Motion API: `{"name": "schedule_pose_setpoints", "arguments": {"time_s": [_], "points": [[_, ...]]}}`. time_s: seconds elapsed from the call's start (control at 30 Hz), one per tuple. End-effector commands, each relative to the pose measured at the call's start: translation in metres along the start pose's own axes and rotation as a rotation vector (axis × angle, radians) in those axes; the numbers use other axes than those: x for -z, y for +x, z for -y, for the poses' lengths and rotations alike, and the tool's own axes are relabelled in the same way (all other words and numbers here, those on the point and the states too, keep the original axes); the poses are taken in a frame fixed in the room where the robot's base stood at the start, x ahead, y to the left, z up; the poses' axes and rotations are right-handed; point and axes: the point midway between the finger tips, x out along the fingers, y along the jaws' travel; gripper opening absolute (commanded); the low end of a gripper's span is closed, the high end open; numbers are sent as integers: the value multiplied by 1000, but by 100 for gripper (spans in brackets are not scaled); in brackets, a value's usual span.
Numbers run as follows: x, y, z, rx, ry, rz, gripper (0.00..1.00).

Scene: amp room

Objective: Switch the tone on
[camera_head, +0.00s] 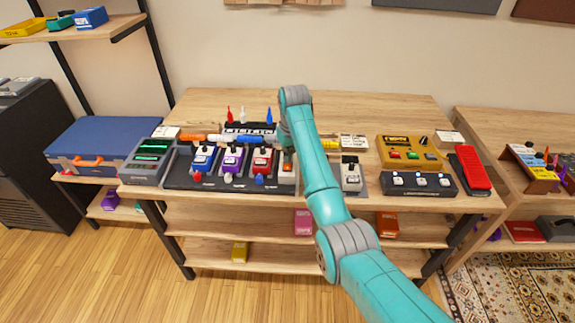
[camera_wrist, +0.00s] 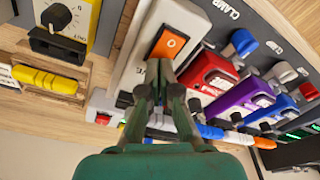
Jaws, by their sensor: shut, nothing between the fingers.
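An orange rocker switch (camera_wrist: 169,44) marked "O" sits on a pale panel (camera_wrist: 196,22) in the wrist view. In the head view this panel (camera_head: 288,181) is at the right end of the dark pedal board, partly covered by my arm. My gripper (camera_wrist: 158,68) is shut and empty, its fingertips just beside the switch's lower edge, over a partly hidden label. I cannot tell whether they touch the panel. Red (camera_wrist: 212,75), purple (camera_wrist: 240,97) and blue (camera_wrist: 282,107) pedals stand beside it. No readable label says "tone".
The dark board (camera_head: 213,184) carries the pedals and small coloured toggles. A grey pedal (camera_head: 352,174), a yellow unit (camera_head: 409,152) and a red pedal (camera_head: 473,169) stand to the right. A blue case (camera_head: 100,142) is at left. The table's back is mostly clear.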

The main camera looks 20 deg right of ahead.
Motion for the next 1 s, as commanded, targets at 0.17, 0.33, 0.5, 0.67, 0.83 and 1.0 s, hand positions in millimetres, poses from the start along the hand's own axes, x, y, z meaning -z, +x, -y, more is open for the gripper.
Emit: {"name": "schedule_pose_setpoints", "arguments": {"time_s": [0.17, 0.33, 0.5, 0.67, 0.83, 1.0], "points": [[0, 3, 0, 0, 0, 0, 0], [-1, 5, 0, 0, 0, 0, 0], [-1, 7, 0, 0, 0, 1, 0], [-1, 5, 0, 0, 0, 1, 0], [1, -6, 0, 0, 0, 0, 0], [2, -17, 0, 0, 0, 0, 0]]}}
